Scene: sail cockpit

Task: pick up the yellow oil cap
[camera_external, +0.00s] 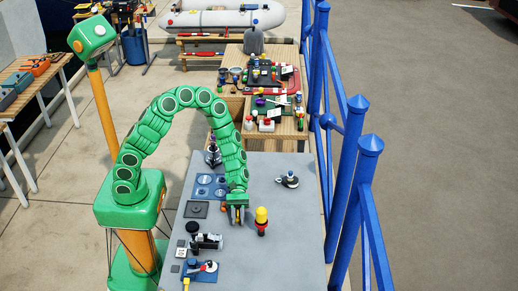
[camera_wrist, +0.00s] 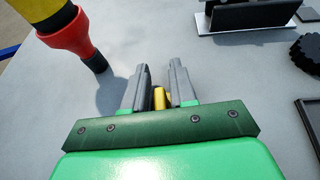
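A small yellow piece (camera_wrist: 159,98), which looks like the yellow oil cap, shows between the finger bases in the wrist view. Its lower part is hidden by my gripper. My gripper (camera_wrist: 161,68) points down at the grey table top, its two grey fingers apart. A narrow gap shows beside the yellow piece, so the fingers do not look closed on it. In the external view my gripper (camera_external: 237,222) is low over the table, and I cannot make out the cap there.
A red funnel-like piece with a yellow top (camera_external: 262,217) stands close to the right of my gripper; it also shows in the wrist view (camera_wrist: 88,50). A black-and-silver device (camera_external: 207,241) and blue panel (camera_external: 206,185) lie left. A blue railing (camera_external: 345,190) borders the right side.

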